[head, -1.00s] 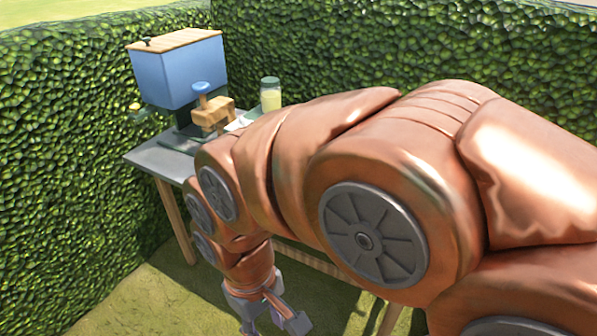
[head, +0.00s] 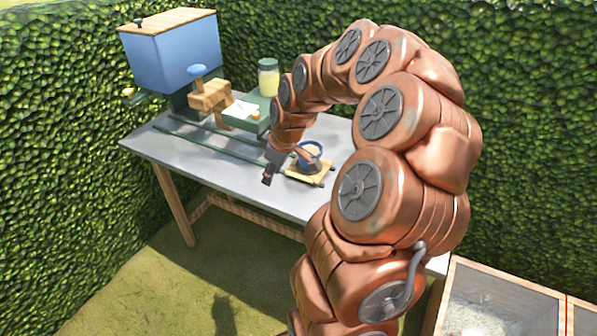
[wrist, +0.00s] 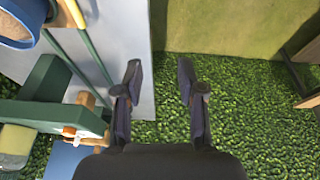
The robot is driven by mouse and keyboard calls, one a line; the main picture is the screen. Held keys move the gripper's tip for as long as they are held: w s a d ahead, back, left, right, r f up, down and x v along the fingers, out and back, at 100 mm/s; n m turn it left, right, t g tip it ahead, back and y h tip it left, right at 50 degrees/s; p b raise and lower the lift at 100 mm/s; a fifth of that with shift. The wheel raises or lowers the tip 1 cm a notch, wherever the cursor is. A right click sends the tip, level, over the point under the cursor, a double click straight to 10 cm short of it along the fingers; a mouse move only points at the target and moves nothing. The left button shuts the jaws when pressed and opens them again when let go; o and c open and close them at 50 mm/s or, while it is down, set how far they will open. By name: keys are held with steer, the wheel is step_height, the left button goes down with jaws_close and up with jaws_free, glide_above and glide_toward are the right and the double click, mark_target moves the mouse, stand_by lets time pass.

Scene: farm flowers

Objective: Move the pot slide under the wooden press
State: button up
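The pot slide (head: 296,173) is a yellow plate on green rails at the right part of the grey table. A blue pot (head: 310,163) filled with brown soil stands on it. In the wrist view the pot (wrist: 14,25) is cut off at the top left, with a yellow strip of the slide (wrist: 75,12) beside it. The wooden press (head: 210,97), a wooden block with a blue knob, stands over the rails to the left, by the blue hopper. My gripper (head: 268,178) hangs just left of the slide, apart from it. In the wrist view my gripper (wrist: 160,82) is open and empty.
Two green rails (head: 208,150) run along the table (head: 220,188) from hopper (head: 178,60) to slide. A green box (head: 245,116) with a paper and a jar (head: 268,78) stand behind them. Hedges enclose the table. The rails between slide and press look clear.

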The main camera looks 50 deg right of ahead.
steer(key=t+h, duration=0.1)
glide_toward(299, 176)
steer(key=shift+w+p+x, duration=0.15)
steer(key=shift+p+x, duration=0.65)
steer(key=shift+x, duration=1.3)
steer(key=shift+w+p+x, duration=0.1)
steer(key=shift+p+x, duration=0.7)
steer(key=shift+x, duration=1.3)
steer(key=shift+r, duration=0.1)
jaws_close()
